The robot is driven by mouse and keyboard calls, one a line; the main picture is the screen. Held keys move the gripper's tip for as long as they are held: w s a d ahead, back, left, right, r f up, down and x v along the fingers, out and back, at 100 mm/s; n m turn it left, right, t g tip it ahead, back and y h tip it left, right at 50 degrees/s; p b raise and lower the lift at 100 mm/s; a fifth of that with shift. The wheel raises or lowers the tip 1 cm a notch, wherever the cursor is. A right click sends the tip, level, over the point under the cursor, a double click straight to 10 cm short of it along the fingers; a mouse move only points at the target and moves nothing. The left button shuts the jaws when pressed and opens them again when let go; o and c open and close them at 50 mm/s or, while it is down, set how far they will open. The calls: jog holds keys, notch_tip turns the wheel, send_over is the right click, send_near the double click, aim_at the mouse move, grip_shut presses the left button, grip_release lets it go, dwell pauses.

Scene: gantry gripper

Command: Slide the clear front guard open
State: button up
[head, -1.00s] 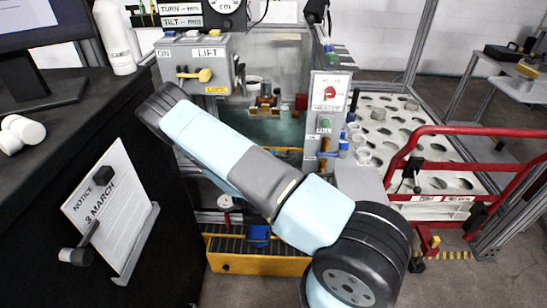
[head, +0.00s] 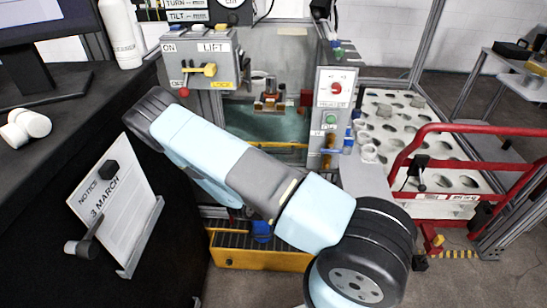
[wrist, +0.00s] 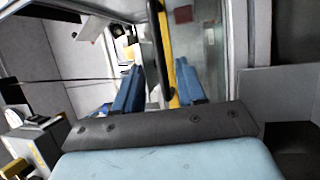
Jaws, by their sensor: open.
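The clear front guard (head: 262,122) is a see-through panel on the front of the machine, behind my arm in the head view. A yellow strip runs along its lower edge, partly hidden by my arm. In the wrist view the guard (wrist: 208,40) lies right of the yellow strip (wrist: 172,50), which carries a black bar handle (wrist: 161,40). My gripper (wrist: 157,65) is open, with one blue finger on each side of the strip and handle. I cannot tell whether either finger touches. My gripper is hidden in the head view.
A grey LIFT box (head: 200,63) stands left of the guard and a control post (head: 332,105) with a red knob stands right. A black counter (head: 95,110) is close on the left. A red rail (head: 480,130) fronts the perforated table at right.

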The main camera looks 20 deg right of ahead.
jog(key=shift+v, duration=2.65)
